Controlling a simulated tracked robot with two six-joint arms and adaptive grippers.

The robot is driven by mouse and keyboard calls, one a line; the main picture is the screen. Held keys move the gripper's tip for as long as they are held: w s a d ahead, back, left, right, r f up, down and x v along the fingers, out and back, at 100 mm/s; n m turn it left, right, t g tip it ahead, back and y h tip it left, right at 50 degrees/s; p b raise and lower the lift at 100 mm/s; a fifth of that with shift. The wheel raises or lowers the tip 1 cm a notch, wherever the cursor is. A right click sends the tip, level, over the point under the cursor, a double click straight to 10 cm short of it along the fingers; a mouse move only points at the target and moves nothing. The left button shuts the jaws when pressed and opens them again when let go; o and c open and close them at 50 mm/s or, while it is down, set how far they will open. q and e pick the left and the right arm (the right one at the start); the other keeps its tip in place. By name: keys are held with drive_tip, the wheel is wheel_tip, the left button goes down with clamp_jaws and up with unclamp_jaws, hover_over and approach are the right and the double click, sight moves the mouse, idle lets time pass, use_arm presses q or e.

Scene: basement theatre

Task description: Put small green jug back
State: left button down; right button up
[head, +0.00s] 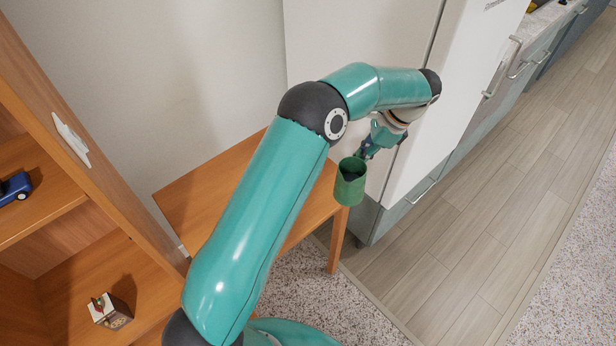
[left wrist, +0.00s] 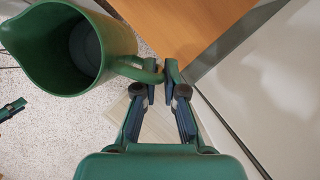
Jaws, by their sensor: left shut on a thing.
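The small green jug (head: 349,184) hangs in the air in the head view, in front of the right end of a wooden table (head: 230,172). My left gripper (head: 366,152) is shut on the jug. In the left wrist view the jug (left wrist: 75,45) fills the upper left, with its open mouth and spout showing and its inside empty. There the fingers of the left gripper (left wrist: 160,78) close on the end of its handle. The table (left wrist: 185,28) shows beyond it at the top.
A wooden shelf (head: 90,150) stands at the left, with a blue toy car (head: 14,188) and a small box (head: 110,311) on its boards. A tall white cabinet (head: 370,45) stands close behind the left gripper. The visible tabletop is bare. Open floor (head: 470,215) lies to the right.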

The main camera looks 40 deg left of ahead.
use_arm(q)
drive_tip(key=w+a+r+m+t+y, duration=0.1)
drive_tip(key=w+a+r+m+t, duration=0.25)
drive_tip(key=a+r+m, duration=0.6)
drive_tip(key=shift+m+t, duration=0.25)
drive_tip(key=shift+m, duration=0.1)
drive_tip(key=f, duration=1.4)
drive_tip(key=a+f, duration=0.1)
drive_tip(key=f, duration=0.6)
drive_tip(key=shift+s, duration=0.3)
drive_tip(key=shift+r, duration=0.1)
drive_tip(key=c, duration=1.3)
unclamp_jaws()
drive_tip(key=shift+o, duration=0.2)
